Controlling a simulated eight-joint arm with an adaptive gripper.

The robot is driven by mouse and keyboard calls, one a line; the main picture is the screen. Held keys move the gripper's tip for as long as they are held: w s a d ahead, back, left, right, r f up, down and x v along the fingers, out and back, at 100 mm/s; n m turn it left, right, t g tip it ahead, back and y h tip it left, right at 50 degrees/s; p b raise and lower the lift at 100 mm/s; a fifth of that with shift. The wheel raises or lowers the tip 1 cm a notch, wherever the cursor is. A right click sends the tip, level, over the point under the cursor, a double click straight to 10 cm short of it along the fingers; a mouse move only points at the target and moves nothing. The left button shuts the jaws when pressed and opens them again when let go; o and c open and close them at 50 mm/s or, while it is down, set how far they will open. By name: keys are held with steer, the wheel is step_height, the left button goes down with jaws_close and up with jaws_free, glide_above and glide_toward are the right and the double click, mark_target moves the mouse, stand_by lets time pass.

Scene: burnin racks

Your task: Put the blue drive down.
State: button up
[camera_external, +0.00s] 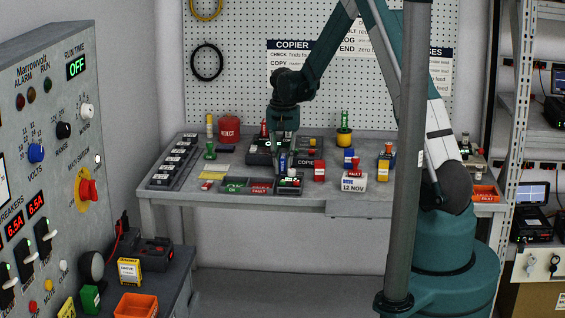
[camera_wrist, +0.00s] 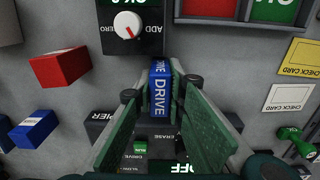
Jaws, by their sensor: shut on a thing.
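The blue drive (camera_wrist: 160,90), marked DRIVE, stands between the green-padded fingers of my gripper (camera_wrist: 162,112) in the wrist view. My gripper is shut on it. In the external view my gripper (camera_external: 284,164) points down over the middle of the table, between the dark copier (camera_external: 257,158) and a small dial box (camera_external: 289,184). The dial box (camera_wrist: 128,22) is beyond the drive in the wrist view, and the copier (camera_wrist: 100,131) is below and partly behind the fingers. The drive's lower end is hidden, so I cannot tell whether it touches anything.
Another blue block (camera_wrist: 35,129) and a red block (camera_wrist: 60,69) stand to the left in the wrist view. Green and red trays (camera_external: 248,192) lie left of the dial box in the external view. A check card (camera_wrist: 303,57) and green stamp (camera_wrist: 294,137) are to the right.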

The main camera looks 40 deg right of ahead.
mark_target(283, 156)
steer(key=o, duration=0.9)
steer(key=shift+r, duration=0.2)
step_height(283, 156, up, 12)
steer(key=shift+f+p, duration=0.1)
steer(key=shift+p, duration=0.35)
stand_by(0.3)
